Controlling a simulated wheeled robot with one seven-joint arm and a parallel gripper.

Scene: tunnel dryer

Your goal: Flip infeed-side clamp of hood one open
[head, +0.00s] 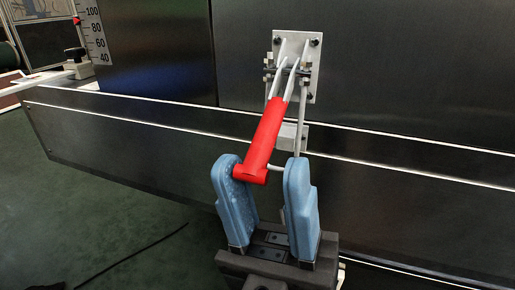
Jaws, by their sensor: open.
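A toggle clamp (298,62) with a red handle (264,138) is mounted on a dark metal hood panel (400,60) in the head view. Its base plate is bolted to the panel. The handle slants down and to the left, toward my gripper. My gripper (264,175) has blue fingers and is open. The lower end of the red handle shows between the fingertips, close to the left one. I cannot tell whether they touch. A small catch block (292,136) below the clamp is partly hidden behind the clamp rod and right finger.
A ledge with a lower metal panel (120,145) runs under the hood. A dark cable (130,255) lies on the green floor, otherwise clear at lower left.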

